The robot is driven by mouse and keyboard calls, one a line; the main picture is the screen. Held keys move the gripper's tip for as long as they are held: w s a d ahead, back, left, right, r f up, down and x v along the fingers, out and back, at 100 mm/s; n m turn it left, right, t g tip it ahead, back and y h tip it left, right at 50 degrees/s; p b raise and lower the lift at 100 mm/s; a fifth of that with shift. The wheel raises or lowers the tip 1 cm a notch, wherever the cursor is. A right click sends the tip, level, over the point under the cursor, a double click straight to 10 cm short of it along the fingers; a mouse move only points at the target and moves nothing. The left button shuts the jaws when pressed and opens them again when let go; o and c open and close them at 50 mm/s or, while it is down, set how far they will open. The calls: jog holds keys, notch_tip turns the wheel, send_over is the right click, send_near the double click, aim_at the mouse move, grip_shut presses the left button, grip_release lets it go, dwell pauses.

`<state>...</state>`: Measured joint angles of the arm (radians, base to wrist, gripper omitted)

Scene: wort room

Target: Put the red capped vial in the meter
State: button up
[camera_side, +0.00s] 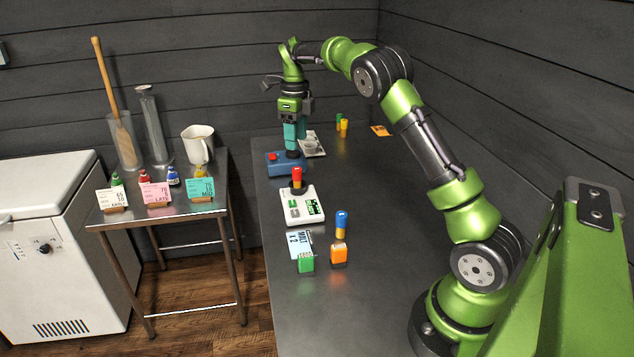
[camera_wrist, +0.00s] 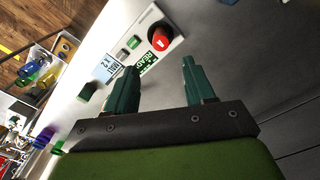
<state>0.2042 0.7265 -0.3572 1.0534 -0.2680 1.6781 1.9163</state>
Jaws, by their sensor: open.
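The red capped vial (camera_side: 297,176) stands upright at the far end of the white meter (camera_side: 302,209). Its lower part is hidden, so it appears seated in the meter. In the wrist view the red cap (camera_wrist: 160,39) shows from above on the white meter (camera_wrist: 122,29). The meter has green markings and a small green display. My gripper (camera_side: 292,153) has teal fingers and points down, over or near the blue box with a red button, beyond the vial. In the wrist view my gripper (camera_wrist: 160,66) has its fingers apart and nothing between them; the vial lies outside them.
The blue box (camera_side: 285,166) stands behind the meter. A tray (camera_side: 314,148) and yellow and green items (camera_side: 343,127) are farther back. The bench's right side is clear.

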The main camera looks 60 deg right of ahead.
jog(key=s+a+r+n+t+y, duration=0.1)
jog(key=s+a+r+n+t, duration=0.3)
jog(key=s+a+r+n, duration=0.75)
jog(key=s+a+f+n+t+y, duration=0.1)
jog(key=s+a+f+n+t, duration=0.2)
jog(key=s+a+n, duration=0.9)
jog(key=s+f+n, duration=0.1)
jog(key=s+n, duration=0.1)
jog(key=n, duration=0.4)
jog(key=shift+f, duration=0.25)
